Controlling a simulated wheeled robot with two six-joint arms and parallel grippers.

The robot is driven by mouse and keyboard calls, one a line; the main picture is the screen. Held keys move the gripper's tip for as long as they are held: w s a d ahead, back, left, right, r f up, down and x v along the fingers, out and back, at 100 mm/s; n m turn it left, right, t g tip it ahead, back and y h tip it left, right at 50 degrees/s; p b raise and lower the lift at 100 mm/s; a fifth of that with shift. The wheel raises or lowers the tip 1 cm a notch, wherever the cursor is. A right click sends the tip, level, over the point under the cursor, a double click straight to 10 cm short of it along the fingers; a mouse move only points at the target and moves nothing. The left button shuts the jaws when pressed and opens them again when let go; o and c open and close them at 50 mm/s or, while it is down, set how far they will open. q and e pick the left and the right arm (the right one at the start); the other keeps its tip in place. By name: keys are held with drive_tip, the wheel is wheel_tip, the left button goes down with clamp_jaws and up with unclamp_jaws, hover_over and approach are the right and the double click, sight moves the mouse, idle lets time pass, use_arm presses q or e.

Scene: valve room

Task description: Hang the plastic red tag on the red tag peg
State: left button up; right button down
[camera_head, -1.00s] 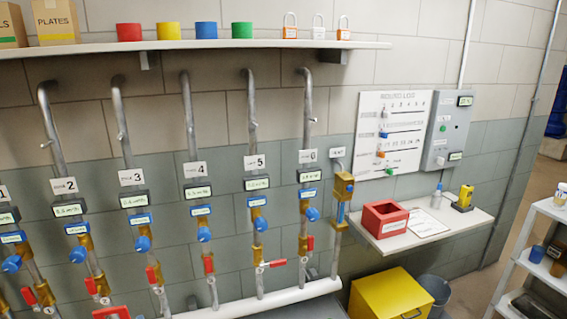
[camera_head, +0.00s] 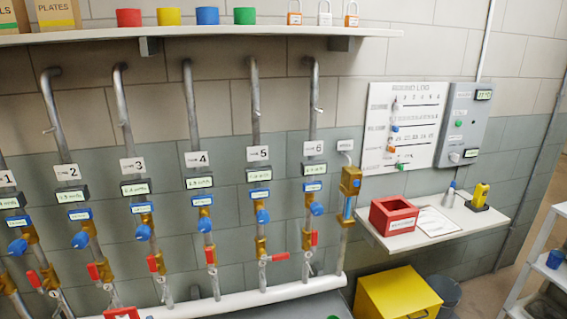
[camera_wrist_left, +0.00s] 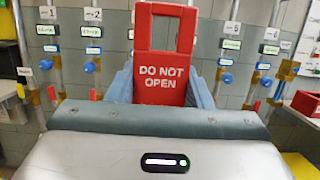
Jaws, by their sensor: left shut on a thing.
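The red plastic tag (camera_wrist_left: 166,88) reads "DO NOT OPEN" and has a rectangular opening near its top. It stands upright in the left wrist view. My left gripper (camera_wrist_left: 163,92) is shut on it, with a finger at each side. In the head view, only the top of the red tag (camera_head: 122,314) shows at the bottom edge, and the gripper is out of frame. A white wall board (camera_head: 402,125) carries rows of markings and small white, blue, orange and green items. I cannot tell which peg is the red tag peg. My right gripper is not in view.
Numbered pipes with red-handled valves line the wall. A small shelf (camera_head: 458,236) below the board holds a red box (camera_head: 393,216), a sheet, a bottle and a yellow device (camera_head: 479,196). A yellow bin (camera_head: 398,294) stands below. A long shelf (camera_head: 215,32) runs above.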

use_arm(q)
drive_tip(key=shift+w+d, duration=0.1)
drive_tip(key=shift+d, duration=0.1)
drive_tip(key=shift+f, duration=0.2)
drive_tip(key=w+d+f+m+h, duration=0.2)
drive_tip(key=d+f+h, duration=0.3)
drive_tip(key=f, duration=0.4)
drive_tip(key=shift+w+d+f+m+t, duration=0.2)
drive_tip(key=shift+w+d+m+t, duration=0.1)
drive_tip(key=shift+w+m+t, duration=0.15)
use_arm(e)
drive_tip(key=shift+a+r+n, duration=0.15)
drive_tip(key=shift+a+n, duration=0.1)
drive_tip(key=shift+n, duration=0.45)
use_arm(q)
drive_tip(key=shift+s, duration=0.1)
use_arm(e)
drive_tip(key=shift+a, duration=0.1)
